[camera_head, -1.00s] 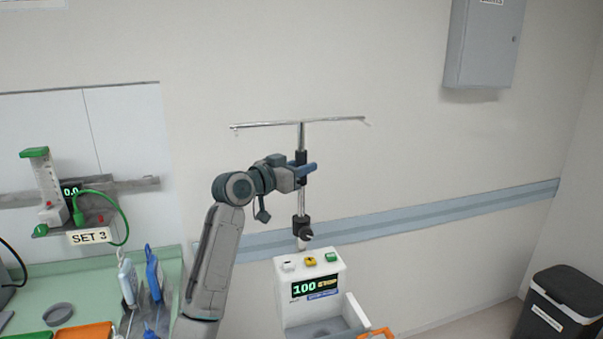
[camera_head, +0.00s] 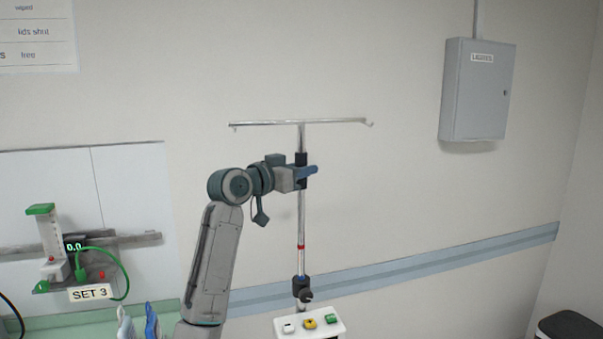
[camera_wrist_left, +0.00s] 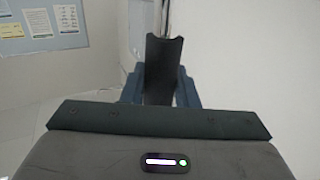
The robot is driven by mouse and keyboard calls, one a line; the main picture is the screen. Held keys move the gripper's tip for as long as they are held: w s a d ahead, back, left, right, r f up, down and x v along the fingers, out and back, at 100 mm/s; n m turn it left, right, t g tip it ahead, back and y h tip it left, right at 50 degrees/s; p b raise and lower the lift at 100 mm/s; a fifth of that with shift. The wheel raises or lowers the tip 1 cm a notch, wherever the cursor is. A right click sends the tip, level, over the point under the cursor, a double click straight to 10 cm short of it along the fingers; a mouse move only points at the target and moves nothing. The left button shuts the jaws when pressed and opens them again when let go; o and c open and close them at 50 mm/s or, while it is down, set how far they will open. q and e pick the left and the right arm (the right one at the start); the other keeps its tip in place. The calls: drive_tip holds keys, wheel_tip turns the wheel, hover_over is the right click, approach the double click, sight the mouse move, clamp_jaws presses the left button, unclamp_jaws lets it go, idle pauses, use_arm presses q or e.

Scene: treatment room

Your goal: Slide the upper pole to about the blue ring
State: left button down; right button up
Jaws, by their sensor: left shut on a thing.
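The upper pole (camera_head: 301,215) is a thin upright silver rod with a crossbar (camera_head: 300,123) and small end hooks on top. My left gripper (camera_head: 308,173) is shut on the black grip (camera_head: 301,158) near the top of this pole. The left wrist view shows the dark curved grip (camera_wrist_left: 163,65) between my blue fingers. A red ring (camera_head: 301,247) shows on the pole, well above the black clamp (camera_head: 301,287). A small blue band, likely the blue ring (camera_head: 301,277), shows right at the clamp's top edge. My right gripper is not in view.
A white unit (camera_head: 310,324) with coloured buttons stands at the pole's foot. A flowmeter panel labelled SET 3 (camera_head: 90,294) is at left. A grey wall cabinet (camera_head: 478,92) hangs at right.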

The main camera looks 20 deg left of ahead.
use_arm(q)
drive_tip(key=c, duration=1.1)
unclamp_jaws()
drive_tip(key=shift+c, duration=0.2)
drive_tip(key=shift+s+a+f, duration=0.1)
drive_tip(key=shift+s, duration=0.05)
drive_tip(key=b+v, duration=0.5)
drive_tip(key=v, duration=0.5)
drive_tip(key=shift+s, duration=0.25)
drive_tip(key=shift+a, duration=0.1)
